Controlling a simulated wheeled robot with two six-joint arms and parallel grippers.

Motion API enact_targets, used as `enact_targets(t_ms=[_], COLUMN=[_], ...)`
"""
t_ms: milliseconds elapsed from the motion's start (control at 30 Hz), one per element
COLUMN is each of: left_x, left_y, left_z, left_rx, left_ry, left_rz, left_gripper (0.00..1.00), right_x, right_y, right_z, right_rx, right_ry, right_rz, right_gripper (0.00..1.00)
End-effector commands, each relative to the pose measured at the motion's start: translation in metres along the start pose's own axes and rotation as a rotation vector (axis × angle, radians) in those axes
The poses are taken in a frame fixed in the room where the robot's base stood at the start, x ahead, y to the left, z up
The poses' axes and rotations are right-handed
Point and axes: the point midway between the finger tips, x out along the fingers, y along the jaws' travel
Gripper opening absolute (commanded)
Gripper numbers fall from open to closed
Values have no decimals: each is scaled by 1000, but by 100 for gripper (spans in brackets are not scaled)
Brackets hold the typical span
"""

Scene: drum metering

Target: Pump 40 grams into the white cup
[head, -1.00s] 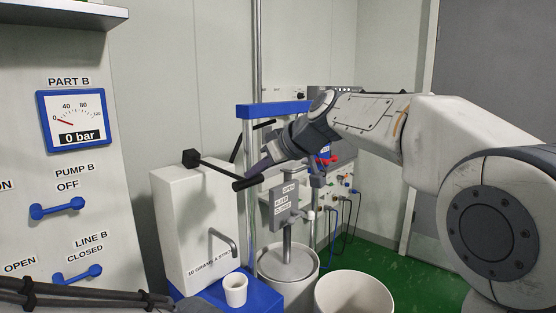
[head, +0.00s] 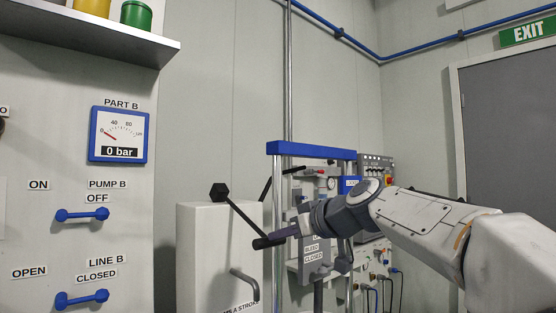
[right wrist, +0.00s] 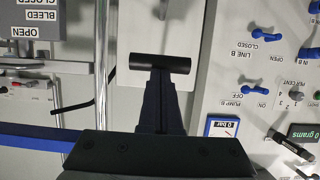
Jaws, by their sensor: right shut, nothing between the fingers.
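The dispensing pump is a white box (head: 222,250) marked with grams a stroke, with a bent grey spout (head: 246,284). Its black lever runs from a square block down to a bar handle (head: 269,241). My right gripper (head: 287,234) is at that handle, shut with nothing held. In the right wrist view, the shut fingers (right wrist: 160,92) end at the black handle (right wrist: 160,63) and appear to touch it. A green display (right wrist: 301,132) there reads 0 grams, upside down. The white cup and my left gripper are out of view.
On the left panel, the Part B gauge (head: 119,135) reads 0 bar. The Pump B switch (head: 82,215) and Line B switch (head: 81,299) have blue handles. A blue-topped frame (head: 311,150) with a valve stands behind my right arm. A shelf (head: 95,36) overhangs at upper left.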

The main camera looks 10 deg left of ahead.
Motion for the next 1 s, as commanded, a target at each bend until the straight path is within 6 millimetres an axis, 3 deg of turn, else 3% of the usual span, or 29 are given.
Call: enact_targets(t_ms=[33, 200, 700, 867, 1000], left_x=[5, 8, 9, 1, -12], left_y=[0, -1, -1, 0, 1], left_z=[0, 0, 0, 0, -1], left_rx=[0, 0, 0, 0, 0], left_ry=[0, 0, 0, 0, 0], left_rz=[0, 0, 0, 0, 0], left_gripper=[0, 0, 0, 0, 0], right_x=[5, 8, 9, 0, -18], right_y=[0, 0, 0, 0, -1], right_z=[9, 13, 15, 2, -23], right_rx=[1, 1, 1, -1, -7], right_ry=[-12, -18, -24, -18, -3], right_rz=[-3, -4, -7, -6, -5], right_gripper=[0, 0, 0, 0, 0])
